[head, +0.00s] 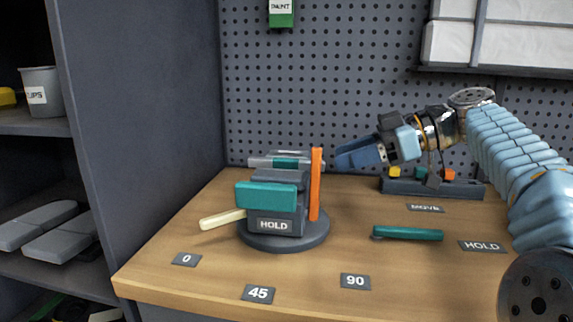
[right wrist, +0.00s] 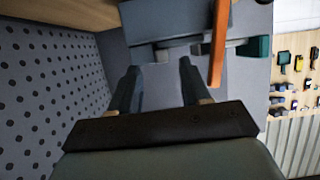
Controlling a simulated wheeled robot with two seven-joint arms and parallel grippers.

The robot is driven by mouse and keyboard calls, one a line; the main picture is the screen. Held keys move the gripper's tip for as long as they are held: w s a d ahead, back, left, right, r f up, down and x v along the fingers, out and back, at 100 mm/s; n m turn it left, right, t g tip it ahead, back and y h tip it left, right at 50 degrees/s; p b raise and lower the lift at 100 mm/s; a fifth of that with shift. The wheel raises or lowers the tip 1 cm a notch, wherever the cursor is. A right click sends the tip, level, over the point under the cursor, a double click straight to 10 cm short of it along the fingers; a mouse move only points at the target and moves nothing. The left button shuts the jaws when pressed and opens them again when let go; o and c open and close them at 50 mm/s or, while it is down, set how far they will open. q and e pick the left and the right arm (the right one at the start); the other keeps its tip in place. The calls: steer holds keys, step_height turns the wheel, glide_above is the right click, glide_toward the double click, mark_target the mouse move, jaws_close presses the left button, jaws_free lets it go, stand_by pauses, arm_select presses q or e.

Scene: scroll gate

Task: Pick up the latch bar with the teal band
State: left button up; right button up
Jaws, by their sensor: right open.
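The latch bar with the teal band (head: 285,162) is a grey bar with a teal middle. It lies across the top back of the grey gate fixture (head: 290,222) in the head view. An upright orange plate (head: 317,185) stands at its right end; it also shows in the right wrist view (right wrist: 219,45). My right gripper (head: 342,158) is open, just right of the orange plate and apart from the bar. In the right wrist view its two fingers (right wrist: 158,75) point at the fixture with nothing clearly between them. My left gripper is out of view.
The fixture stands on a round dark base (head: 285,243) with a teal block (head: 266,196) in front and a cream handle (head: 222,219) at left. A loose teal bar (head: 410,233) lies on the table.

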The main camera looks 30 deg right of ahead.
mark_target(323, 162)
steer(key=x, duration=0.3)
steer(key=shift+w+a+r, duration=0.1)
steer(key=shift+w+a, duration=0.05)
steer(key=shift+a, duration=0.35)
steer(key=shift+c, duration=0.2)
jaws_close()
